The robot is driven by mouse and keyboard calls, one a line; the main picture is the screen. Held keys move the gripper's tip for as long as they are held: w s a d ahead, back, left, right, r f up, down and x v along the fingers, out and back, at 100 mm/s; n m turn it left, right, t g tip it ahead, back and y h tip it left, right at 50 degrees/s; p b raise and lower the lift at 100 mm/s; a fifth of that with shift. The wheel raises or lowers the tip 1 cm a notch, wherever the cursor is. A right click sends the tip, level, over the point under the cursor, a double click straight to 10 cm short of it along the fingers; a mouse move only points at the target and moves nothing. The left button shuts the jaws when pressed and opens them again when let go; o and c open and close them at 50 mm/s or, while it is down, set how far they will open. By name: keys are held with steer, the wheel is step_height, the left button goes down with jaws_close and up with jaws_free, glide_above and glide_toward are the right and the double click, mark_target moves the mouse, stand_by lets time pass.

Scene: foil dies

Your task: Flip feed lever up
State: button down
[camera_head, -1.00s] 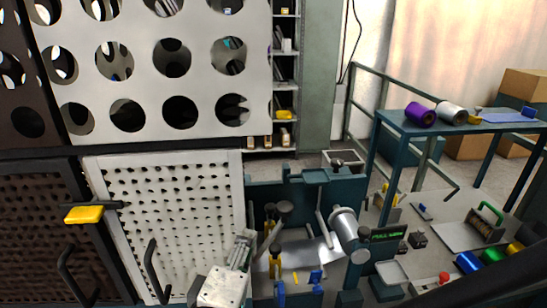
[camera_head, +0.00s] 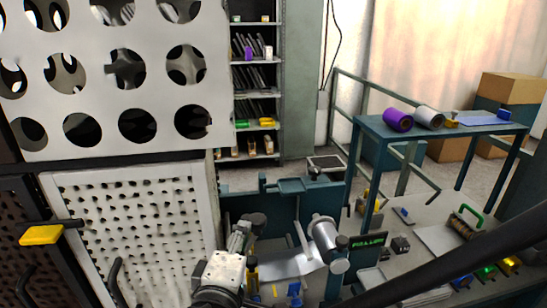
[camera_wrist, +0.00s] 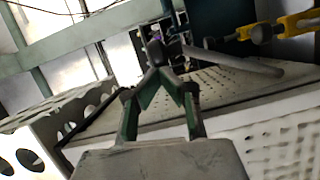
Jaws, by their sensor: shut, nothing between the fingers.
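My gripper (camera_head: 244,228) is low in the middle of the head view, its fingers pointing up and away beside the teal machine (camera_head: 270,204). A dark round knob on a rod (camera_head: 257,219) shows just right of the fingertips; I cannot tell for sure that it is the feed lever, or whether I touch it. In the wrist view my gripper (camera_wrist: 156,60) has its fingertips together with nothing held. A grey rod (camera_wrist: 232,62) runs to the right behind the fingertips. Yellow parts (camera_wrist: 262,33) show at upper right.
White perforated panels (camera_head: 130,220) stand close on the left, with a yellow-handled latch (camera_head: 42,235). A silver roller (camera_head: 326,240) and a small green-lettered display (camera_head: 370,240) are to the right. A teal table (camera_head: 440,124) with rolls stands behind. A dark bar crosses the lower right.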

steer(key=w+d+f+m+g+y, duration=0.1)
steer(key=d+f+m, duration=0.2)
steer(key=d, duration=0.3)
steer(key=shift+w+d+f+m+g+b, duration=0.15)
steer(key=shift+d+f+m+g+b, duration=0.2)
steer(key=shift+m, duration=0.45)
steer(key=shift+r, duration=0.15)
steer(key=a+r+p+v, duration=0.1)
steer(key=a+p+v, duration=0.1)
steer(key=v, duration=1)
steer(key=shift+s+a, duration=0.25)
steer(key=shift+r, duration=0.1)
